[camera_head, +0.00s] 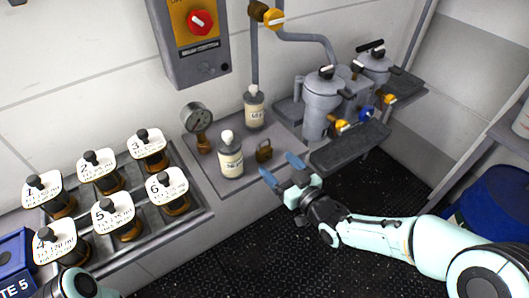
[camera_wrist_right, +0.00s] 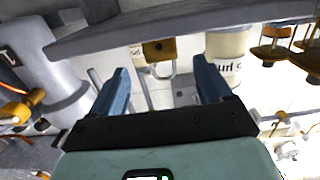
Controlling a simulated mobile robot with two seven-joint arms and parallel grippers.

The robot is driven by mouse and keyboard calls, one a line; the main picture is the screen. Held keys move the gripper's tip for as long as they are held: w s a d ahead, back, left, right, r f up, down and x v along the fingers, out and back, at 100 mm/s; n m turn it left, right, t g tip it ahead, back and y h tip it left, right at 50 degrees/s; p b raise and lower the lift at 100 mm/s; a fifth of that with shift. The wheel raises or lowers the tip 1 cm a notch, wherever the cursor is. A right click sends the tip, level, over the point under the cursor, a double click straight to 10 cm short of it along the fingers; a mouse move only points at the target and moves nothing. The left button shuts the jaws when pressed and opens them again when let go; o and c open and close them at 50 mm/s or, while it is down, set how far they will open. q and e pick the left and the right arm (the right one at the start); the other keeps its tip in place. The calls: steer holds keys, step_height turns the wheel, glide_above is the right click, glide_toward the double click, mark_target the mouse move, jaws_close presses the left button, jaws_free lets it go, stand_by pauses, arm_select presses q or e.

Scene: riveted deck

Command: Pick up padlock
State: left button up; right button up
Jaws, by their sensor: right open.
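The padlock (camera_head: 264,151) is small and brass-brown. It stands on the grey ledge beside the front white bottle. My right gripper (camera_head: 279,168) is open and empty, with its blue fingers pointing toward the padlock from the front right. In the right wrist view the padlock (camera_wrist_right: 159,50) appears inverted, its metal shackle hanging down in the gap between the two open fingertips (camera_wrist_right: 159,72). The fingers do not appear to touch it. A pale part of my left arm shows at the bottom left of the head view; its fingers are not visible.
A white labelled bottle (camera_head: 231,160) stands close left of the padlock, another (camera_head: 254,108) behind it. A pressure gauge (camera_head: 197,119) is further left. Grey filter canisters (camera_head: 320,104) and a dark step (camera_head: 350,146) stand right. A rack of several numbered bottles (camera_head: 195,213) is at left.

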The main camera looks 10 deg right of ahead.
mark_target(266, 153)
steer(key=x, duration=0.5)
steer(key=shift+w+a, duration=0.15)
steer(key=shift+w, duration=0.15)
steer(key=c, duration=1.2)
steer(key=shift+r, duration=0.15)
